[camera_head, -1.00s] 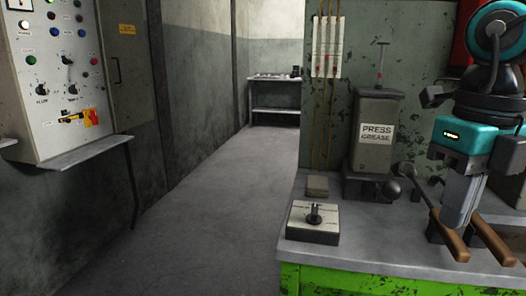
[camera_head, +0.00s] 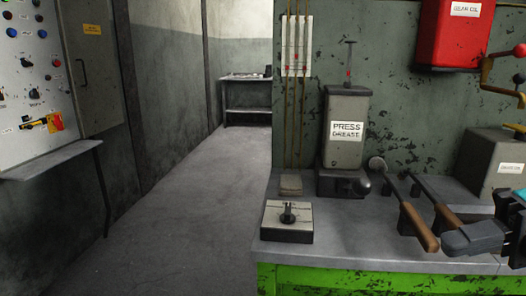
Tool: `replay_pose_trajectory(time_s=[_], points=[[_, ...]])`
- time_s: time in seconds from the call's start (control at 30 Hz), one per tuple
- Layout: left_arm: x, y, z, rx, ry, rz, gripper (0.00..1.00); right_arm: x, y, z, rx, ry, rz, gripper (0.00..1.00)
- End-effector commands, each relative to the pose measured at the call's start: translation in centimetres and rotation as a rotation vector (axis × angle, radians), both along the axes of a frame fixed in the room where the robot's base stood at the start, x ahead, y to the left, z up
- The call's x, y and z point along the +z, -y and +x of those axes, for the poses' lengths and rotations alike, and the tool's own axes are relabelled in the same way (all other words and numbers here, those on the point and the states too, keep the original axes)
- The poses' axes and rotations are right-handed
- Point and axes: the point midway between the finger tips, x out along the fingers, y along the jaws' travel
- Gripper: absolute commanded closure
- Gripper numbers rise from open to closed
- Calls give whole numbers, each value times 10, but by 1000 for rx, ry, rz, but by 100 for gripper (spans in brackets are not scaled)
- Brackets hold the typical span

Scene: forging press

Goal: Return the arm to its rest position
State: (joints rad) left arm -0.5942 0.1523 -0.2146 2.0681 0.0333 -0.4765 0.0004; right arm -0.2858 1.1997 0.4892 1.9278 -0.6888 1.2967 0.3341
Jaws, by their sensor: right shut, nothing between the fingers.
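My right gripper (camera_head: 450,242) comes in from the right edge, low over the bench. Its grey fingers point left and are shut, with nothing between them. Only a sliver of its teal body shows. The fingers overlap the lower end of the farther wooden-handled lever (camera_head: 437,205) in the picture; I cannot tell whether they touch it. The nearer wooden-handled lever (camera_head: 413,220) lies just left of the fingertips. Most of my right arm is out of the picture. My left gripper is not in view.
The green-edged bench (camera_head: 350,245) carries a grease pump (camera_head: 345,155) and a small box with a black knob (camera_head: 287,222). A red box (camera_head: 454,35) hangs at the upper right. A control panel (camera_head: 35,90) is at the left. The floor aisle (camera_head: 185,190) is clear.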

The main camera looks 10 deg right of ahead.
Motion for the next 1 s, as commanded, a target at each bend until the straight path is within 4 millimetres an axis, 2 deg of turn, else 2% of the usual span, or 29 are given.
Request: replay_pose_trajectory(time_s=[0.2,0.53,0.77,0.87,0.97,1.0], points=[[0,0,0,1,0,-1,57,-24,-1,-7,-90,0,309,100],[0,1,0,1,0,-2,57,-46,-9,-13,-179,-2,601,100],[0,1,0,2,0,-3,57,-57,-15,23,-401,-99,787,100],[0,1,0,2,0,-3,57,-75,-16,38,-539,-181,867,100],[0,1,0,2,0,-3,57,-106,-17,52,-712,-297,926,100],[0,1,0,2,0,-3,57,-121,-18,56,-785,-352,939,100]])
